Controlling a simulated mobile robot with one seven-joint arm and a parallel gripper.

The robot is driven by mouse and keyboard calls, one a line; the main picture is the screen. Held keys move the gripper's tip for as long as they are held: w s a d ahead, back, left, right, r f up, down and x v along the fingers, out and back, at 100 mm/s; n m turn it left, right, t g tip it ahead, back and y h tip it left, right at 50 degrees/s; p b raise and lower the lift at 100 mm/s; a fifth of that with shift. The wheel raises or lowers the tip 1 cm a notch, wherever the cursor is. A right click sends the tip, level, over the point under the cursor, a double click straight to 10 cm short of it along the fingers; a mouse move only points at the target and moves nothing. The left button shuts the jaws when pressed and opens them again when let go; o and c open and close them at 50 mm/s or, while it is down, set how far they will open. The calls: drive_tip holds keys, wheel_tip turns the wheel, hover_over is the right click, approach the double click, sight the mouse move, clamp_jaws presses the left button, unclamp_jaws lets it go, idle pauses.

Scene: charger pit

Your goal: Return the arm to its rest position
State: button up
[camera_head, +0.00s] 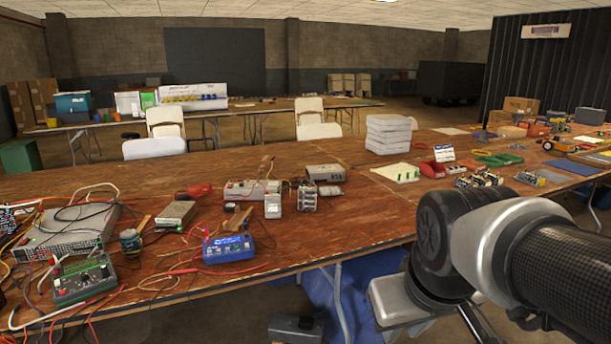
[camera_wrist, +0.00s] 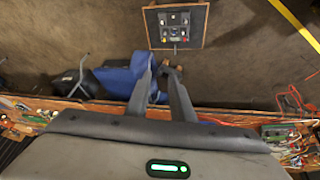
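My gripper (camera_wrist: 159,68) shows in the wrist view, with its two dark fingers pointing up the picture. A gap lies between the fingers, and I see nothing held in it. The gripper hangs over the brown floor, with the table edge across the lower part of that view. In the head view my arm (camera_head: 540,250) fills the lower right, in front of the table's near edge. Its gripper cannot be made out there.
The wooden workbench (camera_head: 345,225) carries a blue meter (camera_head: 229,248), a green instrument (camera_head: 84,279) with loose cables, and stacked white boxes (camera_head: 388,134). Blue cloth (camera_wrist: 118,78) lies below the bench edge. A board with small parts (camera_wrist: 178,40) sits farther up the wrist view.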

drive_tip(key=s+r+m, duration=0.1)
drive_tip(key=s+m, duration=0.1)
drive_tip(key=s, duration=0.3)
wheel_tip(320, 180, up, 23)
drive_tip(key=p, duration=2.3)
drive_tip(key=shift+w+t, duration=0.3)
drive_tip(key=shift+a+r, duration=0.1)
